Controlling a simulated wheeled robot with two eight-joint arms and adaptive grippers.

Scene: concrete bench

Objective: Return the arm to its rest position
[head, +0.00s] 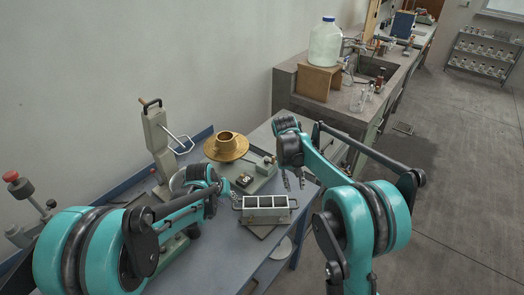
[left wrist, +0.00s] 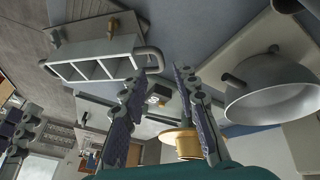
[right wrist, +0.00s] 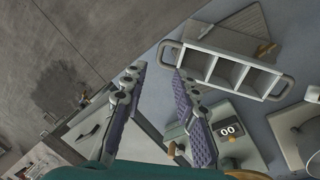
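My left gripper (head: 232,190) is above the bench, left of the grey three-compartment mould (head: 265,201). In the left wrist view its two fingers (left wrist: 162,76) are spread apart with nothing between them. My right gripper (head: 294,181) hangs pointing down near the bench's right side, beside the mould's upper right end. In the right wrist view its fingers (right wrist: 158,74) are apart and empty. The mould also shows in the left wrist view (left wrist: 98,48) and the right wrist view (right wrist: 228,58), apart from the fingers. Its compartments look empty.
A brass cup on a round plate (head: 228,153) stands behind the grippers. A scale (head: 245,180) sits near the mould. A metal pan (left wrist: 275,80) is close to my left gripper. An upright lever device (head: 158,135) stands at the back left. The floor at right is clear.

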